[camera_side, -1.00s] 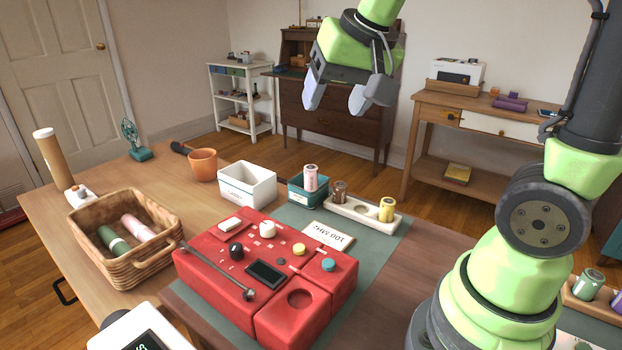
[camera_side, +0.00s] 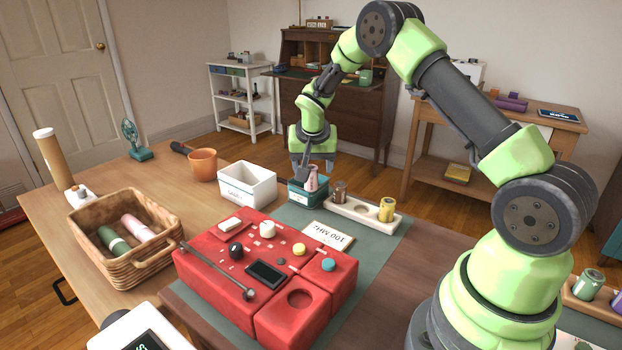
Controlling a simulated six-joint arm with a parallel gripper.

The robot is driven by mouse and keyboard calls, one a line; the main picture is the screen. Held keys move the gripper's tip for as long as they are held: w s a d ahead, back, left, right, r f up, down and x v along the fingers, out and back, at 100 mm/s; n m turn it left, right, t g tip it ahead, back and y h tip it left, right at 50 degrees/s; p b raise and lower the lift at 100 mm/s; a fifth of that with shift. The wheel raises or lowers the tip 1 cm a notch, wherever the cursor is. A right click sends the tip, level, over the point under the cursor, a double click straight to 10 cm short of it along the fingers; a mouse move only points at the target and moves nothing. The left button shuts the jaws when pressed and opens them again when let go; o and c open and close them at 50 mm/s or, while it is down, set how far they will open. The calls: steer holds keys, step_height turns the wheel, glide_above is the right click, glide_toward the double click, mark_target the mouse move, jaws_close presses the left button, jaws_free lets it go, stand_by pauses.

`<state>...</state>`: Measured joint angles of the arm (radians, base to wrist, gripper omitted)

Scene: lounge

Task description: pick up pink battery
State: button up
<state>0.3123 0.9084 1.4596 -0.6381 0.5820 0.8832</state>
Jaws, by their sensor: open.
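A pink battery (camera_side: 312,180) stands upright in the small teal box (camera_side: 296,193) at the far side of the green mat. My gripper (camera_side: 306,172) points down right at this battery, its fingers level with the battery's upper part. The fingers are apart; part of the battery and the box is hidden behind them, and I cannot tell whether they touch it. Another pink battery (camera_side: 137,226) lies in the wicker basket (camera_side: 150,263) at the left, beside a green one (camera_side: 113,241).
A white box (camera_side: 246,189) stands left of the teal box. A pale holder (camera_side: 361,217) with a brown battery (camera_side: 340,190) and a yellow battery (camera_side: 387,209) stands close on the right. The red device (camera_side: 262,262) and a 100 MHz card (camera_side: 329,236) lie in front.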

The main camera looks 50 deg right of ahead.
mark_target(311, 176)
steer(key=shift+w+x, duration=0.2)
steer(key=shift+x, duration=1.15)
steer(key=shift+w+x, duration=0.15)
steer(key=shift+x, duration=1.2)
steer(key=shift+r, duration=0.1)
steer(key=c, duration=1.1)
step_height(311, 176, up, 10)
steer(key=shift+r, duration=0.1)
steer(key=shift+d, duration=0.1)
steer(key=shift+w+d+f, duration=0.5)
steer(key=shift+d+f, duration=0.3)
steer(key=shift+f, duration=0.4)
steer(key=shift+w+d+f, duration=0.45)
steer(key=shift+d+f, duration=0.35)
steer(key=shift+f, duration=0.35)
steer(key=shift+w+d+f, duration=0.5)
steer(key=shift+d+f, duration=0.25)
steer(key=shift+f, duration=0.45)
